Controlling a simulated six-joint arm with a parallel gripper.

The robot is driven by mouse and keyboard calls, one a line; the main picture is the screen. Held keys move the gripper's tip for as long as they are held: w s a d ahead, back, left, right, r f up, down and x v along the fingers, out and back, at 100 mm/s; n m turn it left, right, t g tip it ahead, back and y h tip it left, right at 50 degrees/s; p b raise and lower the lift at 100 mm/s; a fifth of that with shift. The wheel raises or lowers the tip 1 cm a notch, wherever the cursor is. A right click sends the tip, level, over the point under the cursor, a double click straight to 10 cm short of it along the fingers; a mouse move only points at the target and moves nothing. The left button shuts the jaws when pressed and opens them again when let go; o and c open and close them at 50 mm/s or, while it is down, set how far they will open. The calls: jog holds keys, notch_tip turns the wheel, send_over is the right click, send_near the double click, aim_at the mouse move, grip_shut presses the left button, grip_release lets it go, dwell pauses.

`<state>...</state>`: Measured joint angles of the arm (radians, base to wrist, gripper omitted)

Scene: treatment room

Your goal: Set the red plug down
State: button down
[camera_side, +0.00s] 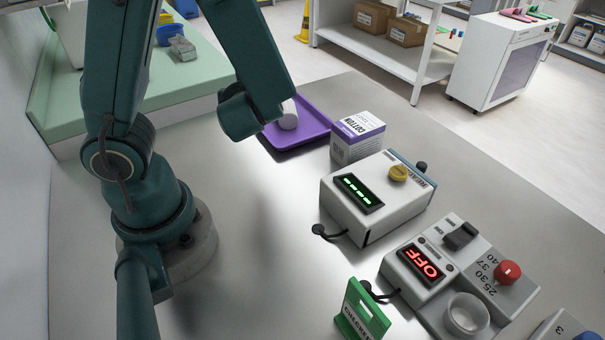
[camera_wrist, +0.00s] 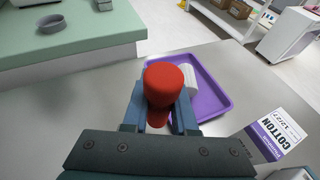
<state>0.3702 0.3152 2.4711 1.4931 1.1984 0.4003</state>
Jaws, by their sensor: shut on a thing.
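The red plug (camera_wrist: 164,78) shows in the wrist view, upright between the two fingers of my gripper (camera_wrist: 162,108). The gripper is shut on it. In the side view my wrist hides the gripper's fingers and the plug. The purple tray (camera_wrist: 215,97) lies just beyond the plug in the wrist view, with a white roll in it (camera_wrist: 190,80). In the side view the tray (camera_side: 300,138) is partly behind my wrist. I cannot tell how high the plug is above the table.
A cotton box (camera_side: 357,138) stands right of the tray. A device with a yellow knob (camera_side: 378,205) and one reading OFF (camera_side: 432,275) with a red knob (camera_side: 508,272) stand nearer. A green sign (camera_side: 361,312) is in front. The grey table between my base and the devices is clear.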

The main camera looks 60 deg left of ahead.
jog(key=s+a+n+g+h, duration=0.1)
jog(key=s+a+n+g, duration=0.5)
jog(key=s, duration=0.4)
jog(key=s+a+n+g+h, duration=0.1)
jog(key=s+a+n+g, duration=0.4)
jog(key=s+n+g, duration=0.35)
jog(key=m, duration=0.1)
send_over(203, 141)
notch_tip(203, 141, down, 7)
jog(key=shift+r, duration=0.1)
jog(key=shift+f, duration=2.05)
jog(key=shift+f, duration=0.1)
jog(key=c, duration=0.7)
grip_release()
